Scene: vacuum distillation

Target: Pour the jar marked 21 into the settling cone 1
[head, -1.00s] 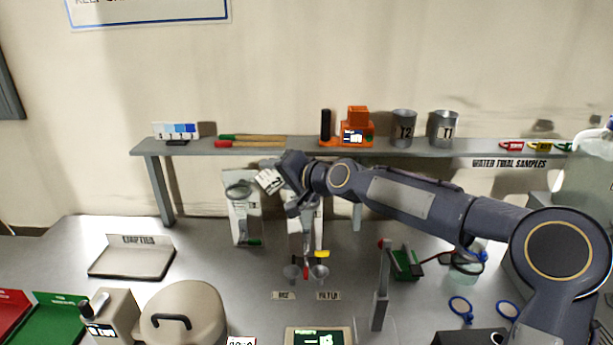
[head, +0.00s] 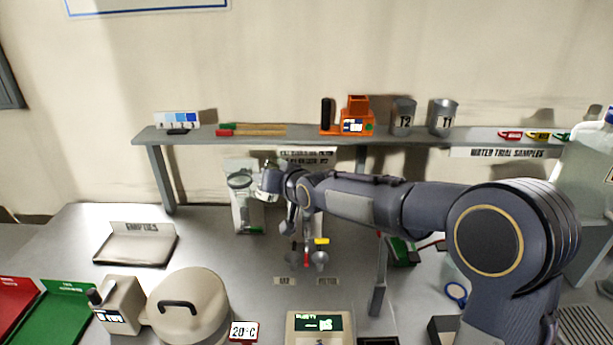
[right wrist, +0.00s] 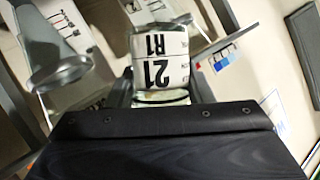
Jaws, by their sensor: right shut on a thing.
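The jar marked 21 R1 (right wrist: 160,60) is in my right gripper. Its label reads upside down in the right wrist view. In the head view the jar (head: 271,179) is small and partly hidden by the gripper. My right gripper (head: 283,183) is shut on it, above the bench and just right of a clear settling cone (head: 240,182) on a pale stand. A second stand is mostly hidden behind my right arm. I cannot read which cone is number 1. A grey cone-shaped vessel (right wrist: 62,50) shows beside the jar in the right wrist view. My left gripper is out of view.
A grey shelf (head: 215,141) runs behind the cones, carrying an orange device (head: 356,120) and two metal cups, T2 (head: 403,117) and T1 (head: 442,116). An upright grey post (head: 378,290) stands right of the cones.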

